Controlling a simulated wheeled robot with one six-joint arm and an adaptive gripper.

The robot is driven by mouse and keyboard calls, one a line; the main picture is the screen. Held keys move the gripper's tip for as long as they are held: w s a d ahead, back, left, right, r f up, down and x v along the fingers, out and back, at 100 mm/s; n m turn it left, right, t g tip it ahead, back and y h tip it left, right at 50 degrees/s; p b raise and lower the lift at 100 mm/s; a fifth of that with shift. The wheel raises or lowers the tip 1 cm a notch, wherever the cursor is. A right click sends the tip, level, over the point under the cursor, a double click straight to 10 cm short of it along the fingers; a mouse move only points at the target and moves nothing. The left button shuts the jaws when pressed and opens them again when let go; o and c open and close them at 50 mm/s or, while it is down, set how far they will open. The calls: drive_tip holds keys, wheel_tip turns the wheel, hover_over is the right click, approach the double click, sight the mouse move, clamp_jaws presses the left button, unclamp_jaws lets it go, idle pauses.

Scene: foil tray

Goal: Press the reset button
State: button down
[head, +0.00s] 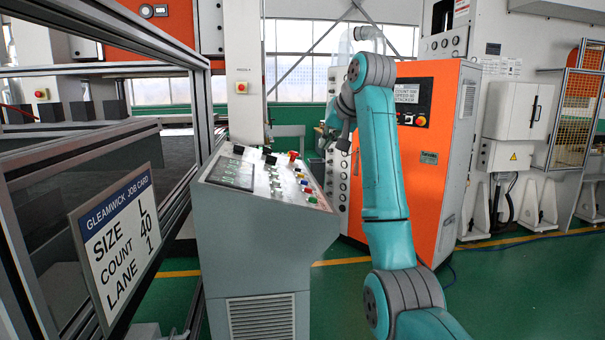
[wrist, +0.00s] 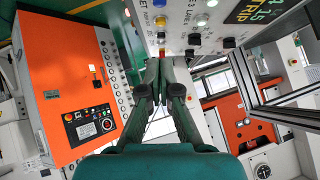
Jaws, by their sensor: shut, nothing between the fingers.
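A grey control console (head: 262,232) stands left of centre in the head view, its sloped top carrying a dark screen (head: 231,173) and several coloured buttons, including a red one (head: 293,156) and a green one (head: 312,199). I cannot read which is the reset button.
A job card (head: 118,238) on the left frame reads size L, count 40, lane 1. An orange cabinet (head: 425,165) with its own controls stands behind my arm. A metal-framed machine (head: 75,150) flanks the console's left side. Green floor is open in front at right.

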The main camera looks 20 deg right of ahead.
drive_tip(key=shift+a, duration=0.1)
hover_over(304, 182)
drive_tip(key=s+d, duration=0.1)
drive_tip(key=d, duration=0.1)
wheel_tip(304, 182, down, 7)
drive_tip(key=shift+r, duration=0.1)
drive_tip(key=shift+a+f, duration=0.25)
drive_tip(key=shift+f, duration=1)
drive_tip(key=shift+w+a+f, duration=0.1)
drive_tip(key=shift+a+f, duration=0.15)
drive_tip(key=shift+f, duration=0.45)
